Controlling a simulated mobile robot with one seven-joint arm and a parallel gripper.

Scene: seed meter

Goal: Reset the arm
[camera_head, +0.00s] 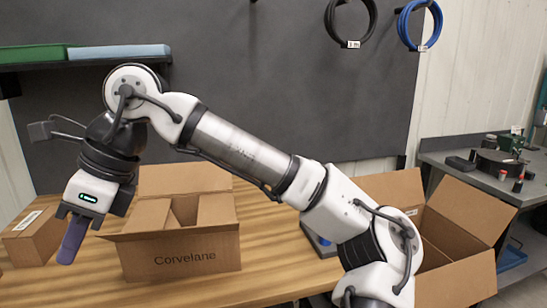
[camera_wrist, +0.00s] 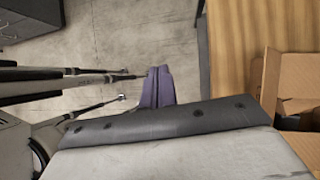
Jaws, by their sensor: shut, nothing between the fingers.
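My gripper (camera_head: 72,242) hangs at the left of the head view, pointing down, in front of the left end of the wooden table (camera_head: 265,262). Its purple fingers are shut with nothing between them. In the wrist view the closed fingers (camera_wrist: 157,88) show over grey floor, left of the table's edge. My arm is raised and bent, reaching from the lower right across the table to the upper left.
An open carton marked Corvelane (camera_head: 181,257) stands right of my gripper. A smaller box (camera_head: 33,238) sits behind it at the left. Another open carton (camera_head: 460,232) is at the right, partly behind my arm. A shelf (camera_head: 80,64) with green and blue items is upper left.

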